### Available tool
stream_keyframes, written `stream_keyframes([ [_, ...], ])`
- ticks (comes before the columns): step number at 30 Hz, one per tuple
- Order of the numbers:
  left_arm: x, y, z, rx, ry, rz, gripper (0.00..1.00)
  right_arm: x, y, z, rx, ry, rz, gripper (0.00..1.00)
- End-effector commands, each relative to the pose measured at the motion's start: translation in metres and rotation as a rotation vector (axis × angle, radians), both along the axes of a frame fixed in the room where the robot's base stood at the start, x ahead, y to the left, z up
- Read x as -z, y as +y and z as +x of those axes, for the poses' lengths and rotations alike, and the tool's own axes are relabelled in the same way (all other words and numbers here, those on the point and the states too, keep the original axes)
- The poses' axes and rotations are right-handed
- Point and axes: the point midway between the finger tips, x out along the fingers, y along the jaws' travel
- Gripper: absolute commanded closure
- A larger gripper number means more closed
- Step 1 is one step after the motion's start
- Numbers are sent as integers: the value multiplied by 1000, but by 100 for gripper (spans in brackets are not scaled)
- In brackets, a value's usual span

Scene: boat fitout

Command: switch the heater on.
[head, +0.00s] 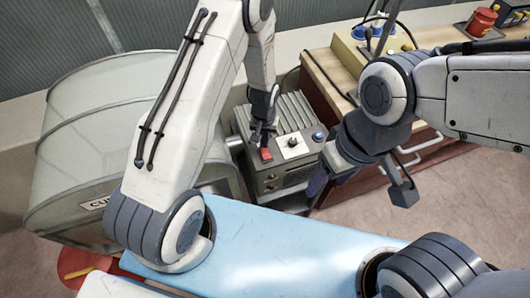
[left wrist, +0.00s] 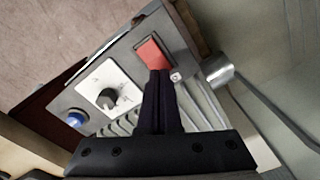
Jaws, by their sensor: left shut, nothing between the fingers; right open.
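The heater (head: 277,185) is a grey ribbed box standing on the floor beyond my blue-topped base. Its top panel has a red rocker switch (head: 266,154), a white dial plate with a dark knob (head: 291,143) and a blue button (head: 318,136). My left gripper (head: 262,143) points down at the red switch, shut and empty. In the left wrist view its fingertips (left wrist: 159,74) overlap the lower edge of the red switch (left wrist: 152,54); I cannot tell whether they touch or which way the rocker is tipped. My right gripper (head: 360,189) is open and empty, right of the heater.
A wooden-topped cabinet (head: 324,72) with handles stands right of the heater, carrying a yellow box (head: 352,52) and a red knob (head: 481,22). A large grey rounded casing (head: 100,140) stands at the left. Carpet (head: 440,205) is clear at the right.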

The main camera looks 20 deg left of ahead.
Motion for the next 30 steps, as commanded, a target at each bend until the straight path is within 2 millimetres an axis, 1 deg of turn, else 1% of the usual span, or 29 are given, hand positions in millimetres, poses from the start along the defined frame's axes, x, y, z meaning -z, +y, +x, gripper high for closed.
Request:
stream_keyframes([
  [14,0,0,0,0,0,0,100,0,0,0,0,0,0,33],
  [30,8,0,0,0,0,0,100,6,0,0,0,0,0,33],
])
